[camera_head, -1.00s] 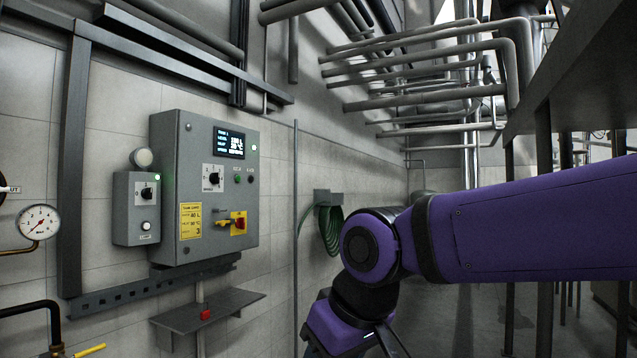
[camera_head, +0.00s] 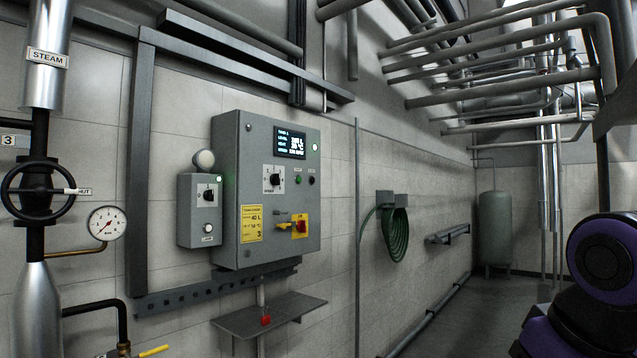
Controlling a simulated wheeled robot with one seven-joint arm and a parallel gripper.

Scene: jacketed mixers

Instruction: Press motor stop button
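A grey control cabinet (camera_head: 230,150) hangs on the wall left of centre. It carries a lit display (camera_head: 290,143), a rotary selector (camera_head: 273,179), a green button (camera_head: 297,179) and a dark button (camera_head: 311,180). The labels above the buttons are too small to read, so I cannot tell for sure which is motor stop. A red and yellow rotary switch (camera_head: 300,226) sits lower on the cabinet. Part of my purple arm shows at the right edge, well apart from the cabinet. My gripper is not in view.
A smaller grey box (camera_head: 193,222) with a selector is left of the cabinet. A shelf (camera_head: 240,322) with a red item (camera_head: 265,320) juts out below. A steam pipe (camera_head: 43,65), handwheel (camera_head: 40,191) and gauge (camera_head: 108,223) stand left. A green hose (camera_head: 396,237) hangs right.

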